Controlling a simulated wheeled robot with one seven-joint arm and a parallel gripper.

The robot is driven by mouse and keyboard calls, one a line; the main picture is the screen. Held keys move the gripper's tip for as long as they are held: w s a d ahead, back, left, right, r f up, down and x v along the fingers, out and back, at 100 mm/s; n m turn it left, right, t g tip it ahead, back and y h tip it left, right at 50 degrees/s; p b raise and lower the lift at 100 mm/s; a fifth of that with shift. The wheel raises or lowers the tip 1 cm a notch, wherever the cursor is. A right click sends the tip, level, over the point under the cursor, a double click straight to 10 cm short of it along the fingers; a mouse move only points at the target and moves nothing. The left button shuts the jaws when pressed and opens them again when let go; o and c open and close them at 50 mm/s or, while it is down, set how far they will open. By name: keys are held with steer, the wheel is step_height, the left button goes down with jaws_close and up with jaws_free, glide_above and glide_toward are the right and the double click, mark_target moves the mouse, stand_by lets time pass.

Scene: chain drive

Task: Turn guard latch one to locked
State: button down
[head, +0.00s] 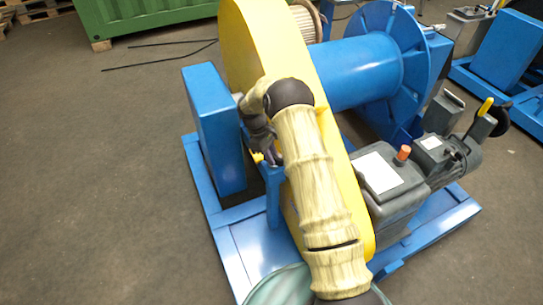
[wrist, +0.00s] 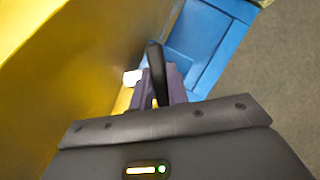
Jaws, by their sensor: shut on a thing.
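The yellow chain guard (head: 262,50) stands tall on the blue frame and fills the left of the wrist view (wrist: 60,70). My gripper (head: 268,157) is at its left face, beside the blue post. In the wrist view the purple-grey fingers (wrist: 160,88) are shut around a dark, round-ended bar (wrist: 154,56), which looks like the latch handle. The bar stands close to the guard's face. A small white piece (wrist: 132,78) shows just left of the fingers. The latch's base is hidden by my gripper, and its locked or unlocked mark cannot be read.
A blue upright box (head: 213,120) stands close left of my gripper. A blue drum (head: 365,70) and a grey motor unit (head: 390,190) lie right of the guard. The blue base frame (head: 250,245) runs below. Open floor (head: 90,180) lies to the left.

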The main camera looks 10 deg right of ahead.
steer(key=shift+r+n, duration=0.15)
steer(key=shift+n, duration=0.15)
steer(key=shift+a+n+t+p, duration=0.3)
steer(key=shift+n+p, duration=0.2)
steer(key=shift+p, duration=0.1)
steer(key=shift+d+r+n+t+h+p, duration=0.1)
steer(key=shift+n+t+h+p, duration=0.2)
steer(key=shift+n+p, duration=0.55)
steer(key=n, duration=0.1)
steer(key=n+t+p, duration=0.1)
steer(key=n, duration=0.2)
steer(key=shift+s+d, duration=0.1)
steer(key=shift+s, duration=0.15)
steer(key=shift+f+n+t+p, duration=0.2)
steer(key=shift+n+t+p, duration=0.6)
steer(key=shift+n, duration=0.75)
steer(key=c, duration=1.4)
jaws_free()
steer(key=shift+o, duration=0.2)
